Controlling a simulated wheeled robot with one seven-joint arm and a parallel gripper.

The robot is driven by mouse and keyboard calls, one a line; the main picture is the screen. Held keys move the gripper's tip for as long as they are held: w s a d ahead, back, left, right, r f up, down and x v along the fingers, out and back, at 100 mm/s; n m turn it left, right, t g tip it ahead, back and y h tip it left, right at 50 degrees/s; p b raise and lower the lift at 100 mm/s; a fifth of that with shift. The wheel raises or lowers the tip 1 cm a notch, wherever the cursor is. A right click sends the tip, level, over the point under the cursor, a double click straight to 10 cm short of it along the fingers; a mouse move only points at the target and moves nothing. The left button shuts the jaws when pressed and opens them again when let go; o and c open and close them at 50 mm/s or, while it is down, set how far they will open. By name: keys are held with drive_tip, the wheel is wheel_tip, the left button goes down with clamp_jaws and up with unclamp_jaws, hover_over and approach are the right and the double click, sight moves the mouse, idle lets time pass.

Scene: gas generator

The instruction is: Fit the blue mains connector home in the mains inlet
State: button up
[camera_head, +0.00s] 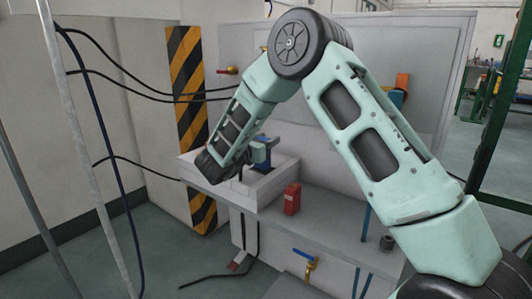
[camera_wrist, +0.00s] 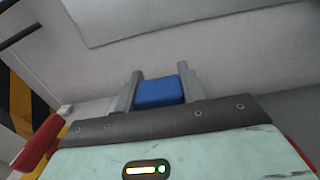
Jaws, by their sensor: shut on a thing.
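In the wrist view the blue connector (camera_wrist: 159,92) sits between the two grey fingers of my gripper (camera_wrist: 160,90), which is shut on it. Its far end and any contacts are hidden. In the head view my gripper (camera_head: 258,153) is above the pale raised box on the bench, with blue (camera_head: 264,141) showing at the fingers. More blue shows just below them, and I cannot tell whether it is the same piece. I cannot make out the mains inlet in either view, nor whether the connector touches anything.
The pale box (camera_head: 245,193) stands on the grey bench (camera_head: 325,210). A red block (camera_head: 292,199) is right of it. A brass tap with a blue handle (camera_head: 308,262) is below. A striped post (camera_head: 187,90) and black cables (camera_head: 130,92) are at left. A grey panel rises behind.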

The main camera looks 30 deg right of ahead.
drive_tip(key=shift+f, duration=1.5)
drive_tip(key=shift+f+b, duration=0.2)
drive_tip(key=shift+b, duration=0.25)
drive_tip(key=o, duration=1.1)
drive_tip(key=shift+r, duration=0.1)
drive_tip(key=shift+a+r+p, duration=0.15)
drive_tip(key=shift+p, duration=0.2)
drive_tip(key=v, duration=1.1)
drive_tip(key=shift+s+a+p, duration=0.15)
drive_tip(key=shift+a+p, duration=0.2)
drive_tip(key=shift+p, duration=0.05)
